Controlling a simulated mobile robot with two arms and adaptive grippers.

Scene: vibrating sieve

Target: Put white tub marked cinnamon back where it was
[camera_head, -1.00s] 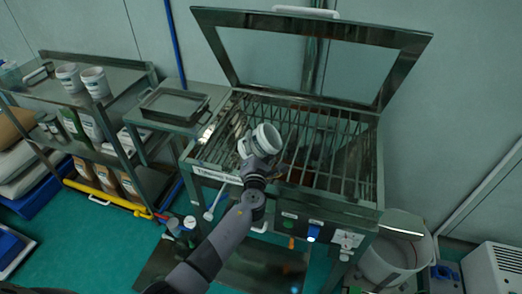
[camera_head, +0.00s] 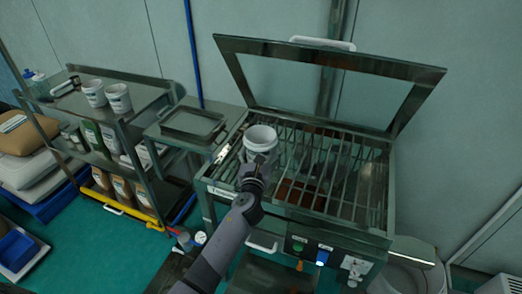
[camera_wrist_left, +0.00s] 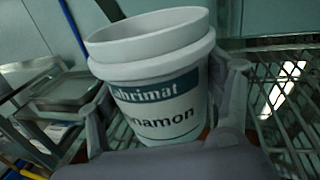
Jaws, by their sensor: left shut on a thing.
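The white cinnamon tub (camera_head: 261,142) is held upright by my left gripper (camera_head: 257,163) above the left part of the open sieve (camera_head: 330,170). In the left wrist view the tub (camera_wrist_left: 150,85) fills the middle, open at the top, with "namon" readable on its label. The fingers of my left gripper (camera_wrist_left: 165,115) close on both sides of it. Brown powder (camera_head: 300,192) lies in the sieve, right of the tub. My right gripper is not in view.
Two similar white tubs (camera_head: 118,98) stand on the top shelf of the metal cart (camera_head: 150,90) at the left. A shallow metal tray (camera_head: 193,122) lies on a side table between cart and sieve. The sieve's framed lid (camera_head: 330,85) stands open behind.

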